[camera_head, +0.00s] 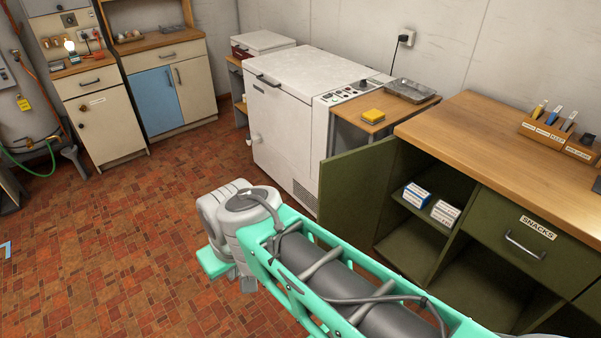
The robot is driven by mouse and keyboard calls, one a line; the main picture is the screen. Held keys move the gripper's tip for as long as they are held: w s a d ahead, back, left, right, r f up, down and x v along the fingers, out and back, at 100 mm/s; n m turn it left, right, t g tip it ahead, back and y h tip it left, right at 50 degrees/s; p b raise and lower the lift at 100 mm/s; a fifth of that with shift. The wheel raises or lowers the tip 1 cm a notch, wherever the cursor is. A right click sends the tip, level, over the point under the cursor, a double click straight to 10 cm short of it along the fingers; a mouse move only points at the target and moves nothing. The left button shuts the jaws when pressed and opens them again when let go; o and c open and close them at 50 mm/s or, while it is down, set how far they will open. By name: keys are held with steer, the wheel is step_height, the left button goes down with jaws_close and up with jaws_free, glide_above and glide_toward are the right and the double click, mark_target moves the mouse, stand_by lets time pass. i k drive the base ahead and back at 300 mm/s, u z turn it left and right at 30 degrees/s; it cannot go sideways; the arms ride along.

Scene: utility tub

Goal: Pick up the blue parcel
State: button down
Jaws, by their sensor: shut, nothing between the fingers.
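A small blue and white box (417,195), the only parcel-like blue thing I can make out, sits on the upper shelf inside the open green cabinet. A similar white box (445,212) stands just to its right. My arm crosses the lower middle of the view, its elbow-like end left of the cabinet and in front of the white chest. My gripper's fingers do not show; the arm hides what lies below it.
The green cabinet's open door (357,195) stands to the left of the shelf opening. The wooden countertop (455,125) overhangs the shelf. A white chest appliance (285,120) and a small table with a yellow sponge-like block (373,115) stand behind. The tiled floor (110,240) at left is mostly clear.

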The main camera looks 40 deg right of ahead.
mark_target(416, 195)
steer(key=z, duration=0.1)
steer(key=i, duration=2.45)
steer(key=z, duration=3.25)
steer(key=k, duration=0.35)
steer(key=z, duration=1.15)
steer(key=i, duration=0.9)
steer(key=u, duration=0.7)
